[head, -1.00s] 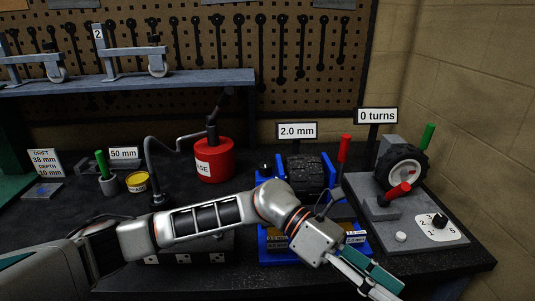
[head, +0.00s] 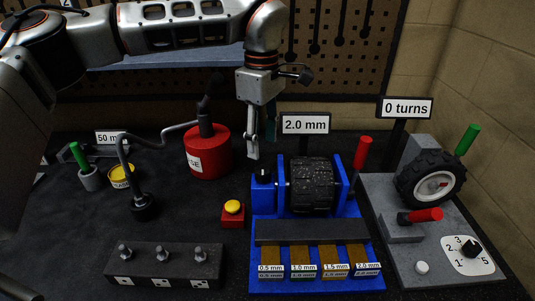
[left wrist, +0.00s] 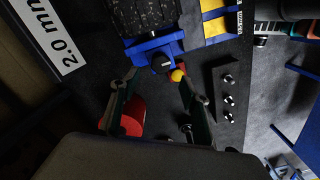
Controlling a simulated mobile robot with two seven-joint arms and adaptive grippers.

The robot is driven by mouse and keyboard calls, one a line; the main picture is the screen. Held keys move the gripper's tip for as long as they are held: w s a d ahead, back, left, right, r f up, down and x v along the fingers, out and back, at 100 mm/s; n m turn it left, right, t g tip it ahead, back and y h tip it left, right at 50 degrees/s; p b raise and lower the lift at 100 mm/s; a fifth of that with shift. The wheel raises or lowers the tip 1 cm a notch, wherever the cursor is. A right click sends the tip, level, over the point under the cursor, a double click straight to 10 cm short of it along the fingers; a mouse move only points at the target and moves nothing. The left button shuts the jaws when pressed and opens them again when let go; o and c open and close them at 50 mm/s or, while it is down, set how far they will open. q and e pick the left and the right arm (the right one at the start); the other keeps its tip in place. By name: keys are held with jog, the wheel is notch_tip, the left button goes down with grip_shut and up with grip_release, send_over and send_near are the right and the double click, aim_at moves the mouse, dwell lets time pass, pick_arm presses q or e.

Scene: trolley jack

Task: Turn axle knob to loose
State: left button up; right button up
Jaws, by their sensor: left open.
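A black knob (head: 263,173) sits on the blue block at the left of a black textured roller (head: 311,184). The roller is mounted in a blue stand (head: 357,210), under a "2.0 mm" sign. My left gripper (head: 257,146) is open, pointing down just above the knob and apart from it. In the left wrist view the knob (left wrist: 163,63) shows beyond the open fingertips (left wrist: 158,82), with nothing between the fingers. No "loose" marking is readable. My right gripper is not in view.
A red can (head: 207,155) stands left of the gripper, and a yellow button on a red box (head: 232,214) stands in front. A wheel jig with a red lever (head: 426,215) and a numbered dial (head: 469,248) is at right. Three pegs on a dark block (head: 165,270) are at front left.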

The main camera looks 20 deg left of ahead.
aim_at(263, 169)
pick_arm(q)
notch_tip(263, 169, down, 4)
jog(key=shift+s, duration=0.15)
notch_tip(263, 169, down, 3)
jog(key=shift+p, duration=0.3)
jog(key=shift+f, duration=0.3)
jog(key=c, duration=0.9)
jog(key=shift+c, duration=0.9)
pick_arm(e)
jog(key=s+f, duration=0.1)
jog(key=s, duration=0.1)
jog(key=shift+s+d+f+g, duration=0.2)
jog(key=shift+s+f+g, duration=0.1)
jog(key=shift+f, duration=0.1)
